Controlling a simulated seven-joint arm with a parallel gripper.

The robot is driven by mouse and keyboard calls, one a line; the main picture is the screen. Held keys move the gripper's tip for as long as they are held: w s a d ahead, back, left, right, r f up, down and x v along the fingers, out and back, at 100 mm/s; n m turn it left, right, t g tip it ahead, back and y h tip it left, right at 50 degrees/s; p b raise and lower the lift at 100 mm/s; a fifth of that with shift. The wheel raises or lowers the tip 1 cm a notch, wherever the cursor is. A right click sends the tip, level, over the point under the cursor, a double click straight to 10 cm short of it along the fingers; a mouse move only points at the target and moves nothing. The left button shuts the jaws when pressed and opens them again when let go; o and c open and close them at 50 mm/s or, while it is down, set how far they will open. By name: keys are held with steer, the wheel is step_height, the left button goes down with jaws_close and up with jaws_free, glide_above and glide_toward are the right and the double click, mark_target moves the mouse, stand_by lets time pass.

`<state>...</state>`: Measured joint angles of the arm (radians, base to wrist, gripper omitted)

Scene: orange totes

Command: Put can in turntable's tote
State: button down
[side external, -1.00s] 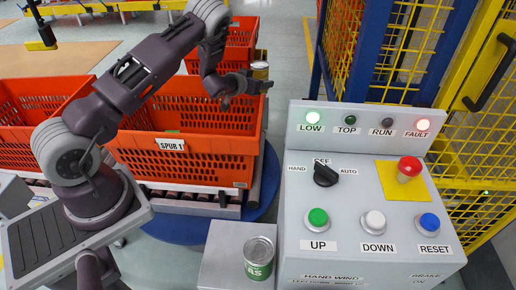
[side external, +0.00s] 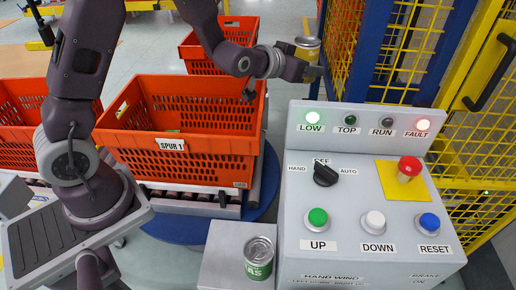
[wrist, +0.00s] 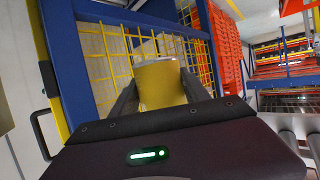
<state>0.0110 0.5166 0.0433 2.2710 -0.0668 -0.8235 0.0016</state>
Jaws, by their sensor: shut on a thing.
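My gripper (side external: 308,62) is shut on a yellow can (side external: 307,46), held in the air to the right of the tote, near the blue post of the yellow mesh fence. In the wrist view the yellow can (wrist: 160,84) sits between the two dark fingers. The orange tote labelled SPUR 1 (side external: 205,145) stands above the blue turntable (side external: 262,200), with a small green thing inside. A second can (side external: 259,258), silver-topped with a green label, stands upright on a grey block.
The control console (side external: 370,200) with buttons and lit lamps stands at the front right. The mesh fence (side external: 372,50) rises behind it. More orange totes stand at the left (side external: 40,120) and behind (side external: 220,45).

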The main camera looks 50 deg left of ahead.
steer(key=s+d+r+h, duration=0.1)
steer(key=s+d+r, duration=0.2)
steer(key=s+d, duration=0.1)
steer(key=m+g+h, duration=1)
steer(key=m+h, duration=0.3)
steer(key=m, duration=0.3)
glide_above(241, 242)
step_height(241, 242, down, 21)
step_height(241, 242, down, 7)
steer(key=shift+f, duration=0.2)
